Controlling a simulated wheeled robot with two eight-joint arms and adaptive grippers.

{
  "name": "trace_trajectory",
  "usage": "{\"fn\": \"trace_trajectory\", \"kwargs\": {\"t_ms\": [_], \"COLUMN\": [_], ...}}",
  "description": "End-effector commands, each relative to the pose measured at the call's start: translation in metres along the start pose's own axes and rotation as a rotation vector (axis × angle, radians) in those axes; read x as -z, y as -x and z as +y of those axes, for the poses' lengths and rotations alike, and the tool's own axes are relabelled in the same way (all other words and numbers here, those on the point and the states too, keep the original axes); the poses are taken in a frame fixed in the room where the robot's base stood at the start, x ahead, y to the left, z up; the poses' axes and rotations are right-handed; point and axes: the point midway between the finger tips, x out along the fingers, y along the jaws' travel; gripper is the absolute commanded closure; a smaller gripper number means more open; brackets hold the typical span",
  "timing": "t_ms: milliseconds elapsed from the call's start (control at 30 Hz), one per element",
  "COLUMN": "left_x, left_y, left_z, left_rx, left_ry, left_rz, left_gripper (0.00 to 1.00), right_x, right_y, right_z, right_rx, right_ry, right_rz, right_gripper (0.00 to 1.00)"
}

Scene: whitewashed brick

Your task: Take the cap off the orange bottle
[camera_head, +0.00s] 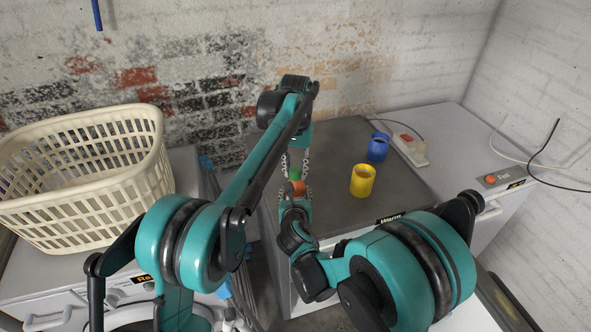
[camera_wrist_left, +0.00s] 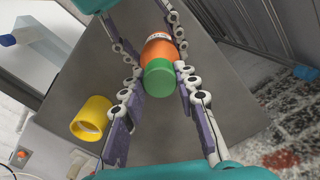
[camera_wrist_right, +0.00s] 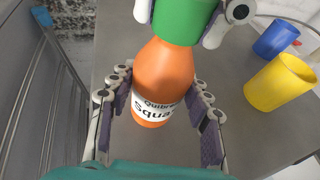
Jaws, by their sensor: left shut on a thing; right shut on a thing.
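The orange bottle (camera_wrist_right: 163,75), with a white label, shows in the right wrist view between the fingers of my right gripper (camera_wrist_right: 160,95), which is shut on its body. The green cap (camera_wrist_right: 182,20) meets the bottle's neck; I cannot tell whether it is loose. My left gripper (camera_wrist_left: 160,82) is shut on the cap from the opposite end. The left wrist view shows the cap (camera_wrist_left: 159,80) and the bottle (camera_wrist_left: 158,48) beyond it. In the head view, the cap (camera_head: 295,173) and bottle (camera_head: 297,187) are small and partly hidden by both grippers.
A yellow cup (camera_head: 362,181) and a blue cup (camera_head: 378,147) stand to the right on the dark top (camera_head: 340,140). A cream laundry basket (camera_head: 150,150) stands at the left. A white socket box (camera_head: 412,148) with a cable lies behind the cups.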

Motion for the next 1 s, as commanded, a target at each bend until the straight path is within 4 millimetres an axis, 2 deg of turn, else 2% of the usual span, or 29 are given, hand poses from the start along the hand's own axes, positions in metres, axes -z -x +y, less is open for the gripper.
{"fn": "trace_trajectory", "kwargs": {"t_ms": [500,867,1000], "left_x": [0.000,0.000,0.000], "left_y": [0.018,0.020,0.034], "left_z": [0.000,0.000,0.000], "left_rx": [0.000,0.000,0.000], "left_ry": [0.000,0.000,0.000], "left_rz": [0.000,0.000,0.000], "left_gripper": [1.00,1.00,1.00], "right_x": [0.000,0.000,0.000], "right_y": [0.000,0.000,0.000], "right_z": [0.000,0.000,0.000], "right_rx": [0.000,0.000,0.000], "right_ry": [0.000,0.000,0.000], "right_rz": [0.000,0.000,0.000], "right_gripper": [1.00,1.00,1.00]}}
